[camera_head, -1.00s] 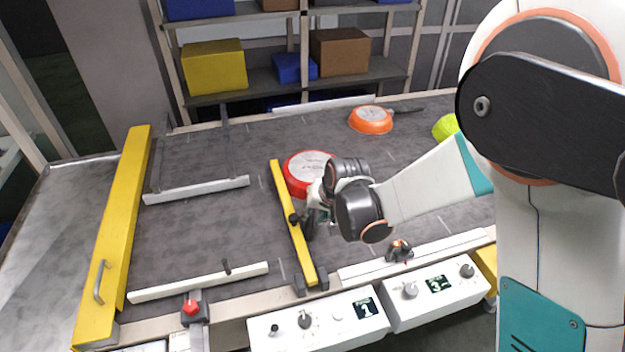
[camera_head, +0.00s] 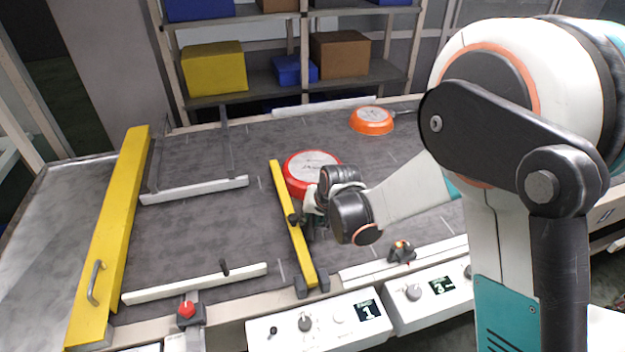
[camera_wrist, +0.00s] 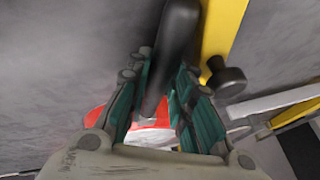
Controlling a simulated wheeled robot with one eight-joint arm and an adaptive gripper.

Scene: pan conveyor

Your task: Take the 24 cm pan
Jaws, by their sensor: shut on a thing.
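A red pan (camera_head: 313,162) lies upside down on the grey belt, its pale base facing up; the writing on it is too small to read. It also shows as a red patch in the wrist view (camera_wrist: 98,117). My gripper (camera_head: 309,214) is low over the belt on the near side of this pan. In the wrist view my gripper's fingers (camera_wrist: 164,68) are shut on the pan's dark handle (camera_wrist: 180,28), which runs between them. My wrist hides part of the pan in the head view. An orange pan (camera_head: 371,122) lies upside down farther back.
A yellow bar (camera_head: 291,222) with a black knob stands close beside the handle. A yellow gate (camera_head: 112,230) crosses the belt's left end. White guide rails (camera_head: 195,190) stand on the belt. Control boxes (camera_head: 318,322) line the front edge.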

